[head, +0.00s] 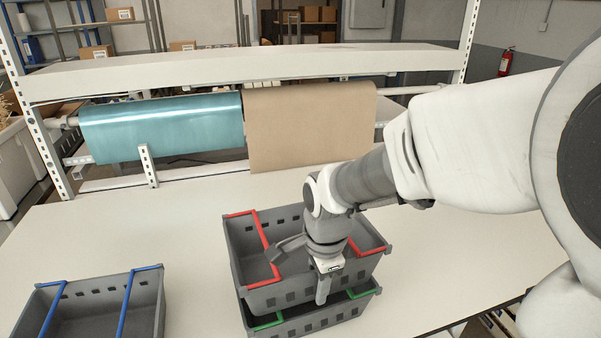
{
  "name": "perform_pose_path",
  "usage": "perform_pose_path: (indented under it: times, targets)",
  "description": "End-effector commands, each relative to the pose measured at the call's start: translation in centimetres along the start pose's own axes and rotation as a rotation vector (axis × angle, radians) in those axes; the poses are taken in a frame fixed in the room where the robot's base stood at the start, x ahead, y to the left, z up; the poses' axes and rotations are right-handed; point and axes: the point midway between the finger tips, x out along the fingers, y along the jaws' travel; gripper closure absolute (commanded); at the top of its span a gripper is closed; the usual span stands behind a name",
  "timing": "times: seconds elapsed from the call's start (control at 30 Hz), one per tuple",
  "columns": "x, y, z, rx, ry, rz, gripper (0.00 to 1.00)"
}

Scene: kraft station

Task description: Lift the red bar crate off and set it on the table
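The red bar crate (246,240) is a grey slotted crate with red bars. It is stacked on a grey crate with green bars (345,312) at the table's front middle. My gripper (323,286) points down at the red bar crate's front wall. One finger shows outside that wall, in front of it. My wrist hides part of the crate's inside and right side.
A grey crate with blue bars (145,305) stands on the table (455,235) at the front left. The table is clear to the right of the stack and between the crates. Teal (160,125) and brown (310,125) rolls hang along the back under a white shelf (250,65).

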Motion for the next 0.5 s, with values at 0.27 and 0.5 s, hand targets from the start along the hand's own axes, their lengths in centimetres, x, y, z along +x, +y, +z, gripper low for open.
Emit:
perform_pose_path:
  times: [0.27,0.5]
  targets:
    - [0.5,-0.02,-0.01,0.001,0.0,-0.001,0.61]
    - [0.48,-0.02,-0.02,0.0,0.0,-0.001,1.0]
